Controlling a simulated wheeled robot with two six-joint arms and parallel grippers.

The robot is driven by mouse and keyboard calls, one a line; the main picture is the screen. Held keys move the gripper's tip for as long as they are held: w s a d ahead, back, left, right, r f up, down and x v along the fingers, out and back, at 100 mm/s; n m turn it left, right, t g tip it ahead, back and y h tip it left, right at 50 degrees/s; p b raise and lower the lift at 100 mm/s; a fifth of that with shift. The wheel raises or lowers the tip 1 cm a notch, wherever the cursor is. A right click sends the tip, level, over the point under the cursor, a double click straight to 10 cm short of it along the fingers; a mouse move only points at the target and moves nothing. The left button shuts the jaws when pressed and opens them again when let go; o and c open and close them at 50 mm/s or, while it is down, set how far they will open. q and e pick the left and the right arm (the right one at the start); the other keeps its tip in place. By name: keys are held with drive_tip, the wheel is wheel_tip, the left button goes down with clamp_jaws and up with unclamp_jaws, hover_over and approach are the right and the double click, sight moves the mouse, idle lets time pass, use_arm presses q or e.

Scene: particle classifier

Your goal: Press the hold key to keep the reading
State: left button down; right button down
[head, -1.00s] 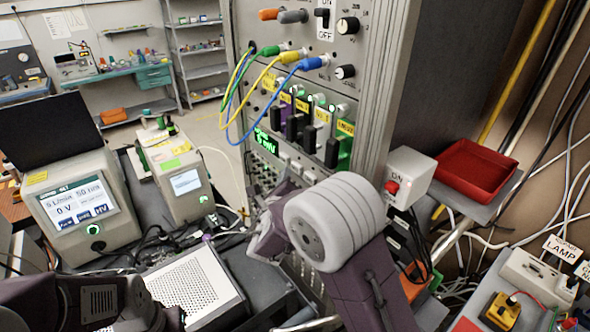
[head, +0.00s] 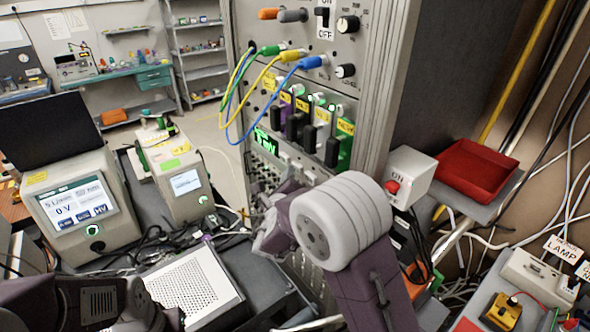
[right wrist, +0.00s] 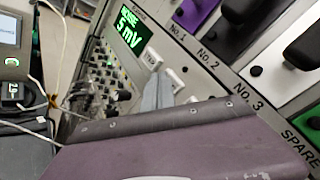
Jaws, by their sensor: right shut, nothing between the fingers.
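The rack panel has a green display (right wrist: 130,32) reading "NOISE 5 mV"; it also shows in the head view (head: 263,141). Beside it runs a row of pale keys (head: 296,168). In the right wrist view the nearest key (right wrist: 152,58) seems to read "TEST"; a second key (right wrist: 174,79) lies beyond it, partly behind my fingers. I cannot read a hold label. My right gripper (right wrist: 158,88) is shut and empty, its fingertips in front of the keys; I cannot tell whether they touch. My left gripper is not visible; only part of the left arm shows.
Black-handled modules (head: 312,135) line the panel above the keys. Yellow, green and blue cables (head: 237,98) loop out at its left. A box with a red button (head: 406,178) and a red tray (head: 478,170) stand right. Instruments (head: 78,205) stand left.

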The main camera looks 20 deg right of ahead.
drive_tip(key=shift+w+d, duration=0.2)
drive_tip(key=shift+d, duration=0.4)
idle(0.4)
idle(0.3)
drive_tip(key=shift+s+a, duration=0.25)
drive_tip(key=shift+a, duration=0.35)
drive_tip(key=shift+s+a, duration=0.2)
drive_tip(key=shift+a, duration=0.35)
drive_tip(key=a, duration=0.1)
drive_tip(key=s+a, duration=0.1)
drive_tip(key=a, duration=0.1)
drive_tip(key=s+a, duration=0.1)
drive_tip(key=shift+a, duration=0.35)
drive_tip(key=shift+f, duration=0.1)
